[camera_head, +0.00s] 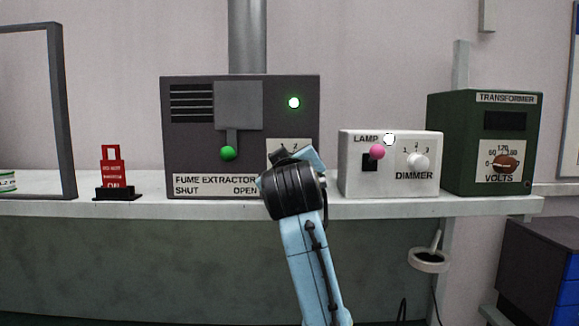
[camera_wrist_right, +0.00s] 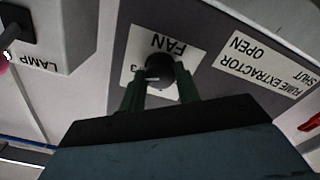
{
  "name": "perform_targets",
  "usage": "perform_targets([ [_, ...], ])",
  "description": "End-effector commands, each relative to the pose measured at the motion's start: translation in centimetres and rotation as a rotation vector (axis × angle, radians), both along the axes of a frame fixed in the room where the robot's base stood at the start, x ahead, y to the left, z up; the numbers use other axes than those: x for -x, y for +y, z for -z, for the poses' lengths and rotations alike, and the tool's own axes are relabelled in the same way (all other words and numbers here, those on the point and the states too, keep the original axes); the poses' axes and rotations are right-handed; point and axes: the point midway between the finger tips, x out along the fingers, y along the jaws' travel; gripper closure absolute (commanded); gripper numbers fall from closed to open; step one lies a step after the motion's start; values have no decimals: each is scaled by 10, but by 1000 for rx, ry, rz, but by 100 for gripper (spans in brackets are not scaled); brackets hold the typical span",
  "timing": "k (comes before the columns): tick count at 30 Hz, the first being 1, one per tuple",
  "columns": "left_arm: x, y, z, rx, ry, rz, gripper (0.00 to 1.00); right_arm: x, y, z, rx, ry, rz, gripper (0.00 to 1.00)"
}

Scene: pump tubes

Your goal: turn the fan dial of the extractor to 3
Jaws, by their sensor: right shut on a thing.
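The dark grey fume extractor (camera_head: 190,140) stands on the bench in the head view. Its fan dial is hidden there behind my right gripper (camera_head: 300,160); only the top of its white scale plate (camera_head: 286,144) shows. In the right wrist view, upside down, the dark round fan dial (camera_wrist_right: 160,72) sits on the plate marked FAN, with a 3 visible at its left. My right gripper (camera_wrist_right: 160,90) is shut on the dial, one finger on each side. A pale mark shows on the dial, but its exact setting is unclear. My left gripper is not in view.
The extractor has a green-knobbed lever (camera_head: 228,153) and a lit green light (camera_head: 294,103). A white lamp and dimmer box (camera_head: 350,180) stands close at right, then a green transformer (camera_head: 450,150). A red tag stand (camera_head: 113,170) is at left.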

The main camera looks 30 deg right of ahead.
Motion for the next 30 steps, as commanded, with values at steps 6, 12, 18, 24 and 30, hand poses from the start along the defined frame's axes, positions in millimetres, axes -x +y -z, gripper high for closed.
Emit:
perform_targets([
  [6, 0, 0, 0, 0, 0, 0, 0, 0, 0, 0, -2, 0, 0, 47],
  [12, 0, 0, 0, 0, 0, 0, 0, 0, 0, 0, -1, 0, -1, 46],
  [18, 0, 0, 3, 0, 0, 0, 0, 6, 5, 0, 0, -1, -2, 46],
  [24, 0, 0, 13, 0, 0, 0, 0, 37, 24, 1, -1, -5, -5, 46],
  [30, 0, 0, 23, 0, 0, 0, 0, 77, 48, 1, -2, -6, -6, 46],
])
